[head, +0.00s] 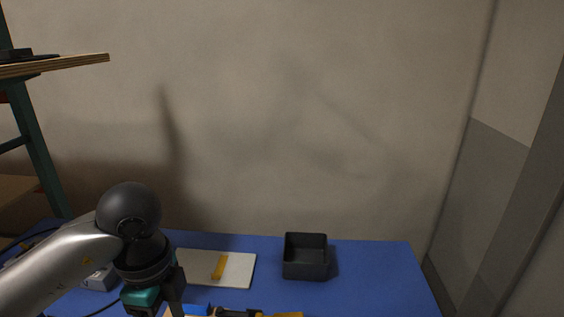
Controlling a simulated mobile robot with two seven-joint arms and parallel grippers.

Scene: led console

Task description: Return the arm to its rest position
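My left arm comes in from the left in the head view, over the left part of the blue table (375,275). Its gripper (172,300) points down near the bottom edge of the picture, in front of a white board (240,268). A dark finger shows below the teal part of the wrist. The fingertips are cut off or hidden, so I cannot tell whether it is open or shut, or holds anything. My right gripper is not in view.
A black open box (305,257) stands at the back right of the table. A yellow piece (219,267) lies on the white board. Blue, black and yellow items (240,313) sit at the bottom edge. A shelf (55,65) stands at the left. The table's right part is clear.

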